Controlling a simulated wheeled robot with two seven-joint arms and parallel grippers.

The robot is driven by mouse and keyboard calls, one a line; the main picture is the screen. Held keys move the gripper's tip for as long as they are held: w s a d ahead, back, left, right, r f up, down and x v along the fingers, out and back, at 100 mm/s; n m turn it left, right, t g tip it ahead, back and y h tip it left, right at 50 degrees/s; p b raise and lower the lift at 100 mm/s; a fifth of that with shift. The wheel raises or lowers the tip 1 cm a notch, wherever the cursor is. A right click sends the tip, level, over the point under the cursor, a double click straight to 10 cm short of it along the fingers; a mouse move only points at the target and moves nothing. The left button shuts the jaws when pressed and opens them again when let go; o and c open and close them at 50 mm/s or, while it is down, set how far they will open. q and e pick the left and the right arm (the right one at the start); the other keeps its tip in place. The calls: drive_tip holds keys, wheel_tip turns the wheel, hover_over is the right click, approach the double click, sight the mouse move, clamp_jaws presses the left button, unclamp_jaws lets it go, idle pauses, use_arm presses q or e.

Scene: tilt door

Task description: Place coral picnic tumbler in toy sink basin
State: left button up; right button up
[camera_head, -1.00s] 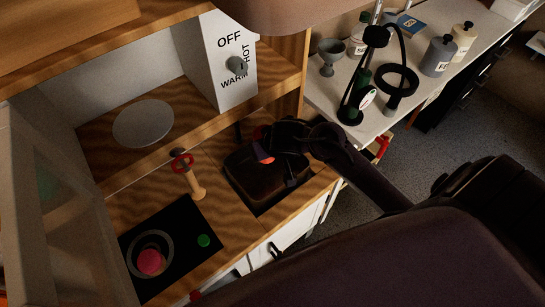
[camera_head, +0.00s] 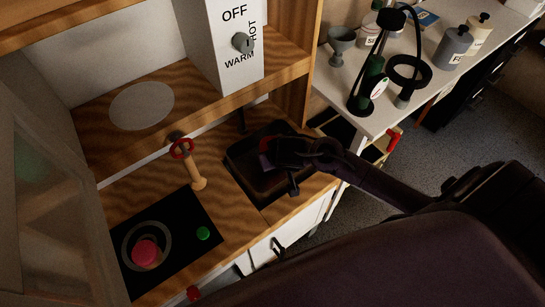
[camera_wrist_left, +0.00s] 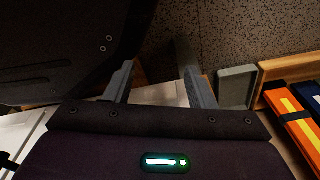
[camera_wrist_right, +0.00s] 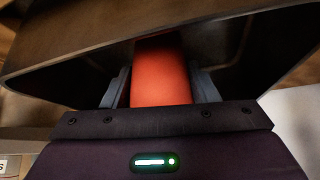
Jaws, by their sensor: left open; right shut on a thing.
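The coral picnic tumbler (camera_wrist_right: 160,75) stands out orange-red between the fingers of my right gripper (camera_wrist_right: 163,88), which is shut on it. In the head view my right gripper (camera_head: 275,160) is over and partly inside the dark toy sink basin (camera_head: 243,172); the tumbler is mostly hidden there by the gripper. In the right wrist view the basin's rim (camera_wrist_right: 75,65) spans the view around the tumbler. Whether the tumbler touches the basin floor I cannot tell. My left gripper (camera_wrist_left: 157,85) is open and empty in the left wrist view, away from the sink.
A white OFF/WARM/HOT dial box (camera_head: 220,50) stands behind. A side counter (camera_head: 330,85) holds a goblet, black stand and bottles.

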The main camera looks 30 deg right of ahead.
drive_tip(key=shift+f, duration=0.2)
drive_tip(key=o, duration=1)
use_arm(q)
drive_tip(key=shift+w, duration=0.15)
use_arm(e)
drive_tip(key=shift+r, duration=0.1)
drive_tip(key=shift+r, duration=0.25)
use_arm(q)
drive_tip(key=s+a+p, duration=0.1)
drive_tip(key=s+p, duration=0.3)
drive_tip(key=s, duration=0.4)
drive_tip(key=shift+a+r+p, duration=0.25)
drive_tip(key=shift+r+p, duration=0.05)
drive_tip(key=shift+p, duration=0.05)
use_arm(e)
drive_tip(key=shift+v, duration=5.9)
use_arm(q)
drive_tip(key=shift+s, duration=0.1)
use_arm(e)
drive_tip(key=shift+s+f, duration=0.15)
